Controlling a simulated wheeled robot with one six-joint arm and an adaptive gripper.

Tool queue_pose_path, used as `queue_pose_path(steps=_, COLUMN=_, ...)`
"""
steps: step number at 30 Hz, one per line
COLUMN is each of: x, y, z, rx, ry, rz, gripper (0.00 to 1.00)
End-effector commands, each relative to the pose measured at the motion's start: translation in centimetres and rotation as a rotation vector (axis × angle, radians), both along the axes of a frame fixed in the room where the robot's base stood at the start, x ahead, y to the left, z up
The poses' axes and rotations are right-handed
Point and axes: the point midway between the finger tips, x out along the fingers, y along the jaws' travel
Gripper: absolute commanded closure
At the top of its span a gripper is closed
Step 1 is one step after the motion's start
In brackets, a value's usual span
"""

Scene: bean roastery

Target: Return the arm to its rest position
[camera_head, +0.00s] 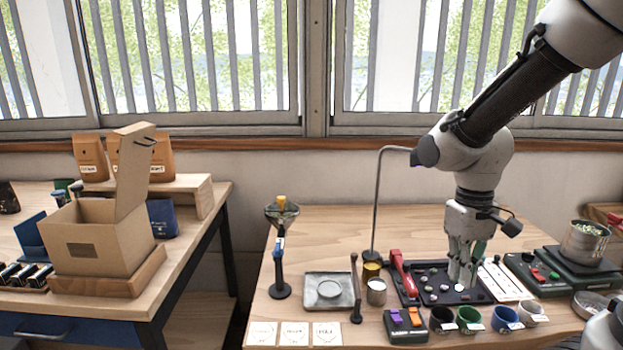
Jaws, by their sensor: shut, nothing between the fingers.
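My gripper (461,272) points down at the end of my arm, which reaches in from the upper right. Its fingers are shut with nothing between them. I cannot tell whether the fingertips touch the tray.
Several cups, including a blue one (506,319), line the table's front edge. A metal pot (585,243) stands on a dark device at the right. A tall bent rod (377,200) rises close left of my arm. An open cardboard box (97,239) sits on the left table.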

Motion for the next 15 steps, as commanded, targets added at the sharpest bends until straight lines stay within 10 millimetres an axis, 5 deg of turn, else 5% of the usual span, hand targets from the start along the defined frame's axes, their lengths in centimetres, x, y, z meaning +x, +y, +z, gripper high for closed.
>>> queue_pose_path(steps=6, x=-4.7, y=-4.0, z=6.6, rx=0.038, ry=-0.184, rz=-0.139, gripper=1.0)
queue_pose_path(steps=15, x=-7.7, y=-6.7, z=11.5, rx=0.066, ry=-0.436, rz=-0.253, gripper=1.0)
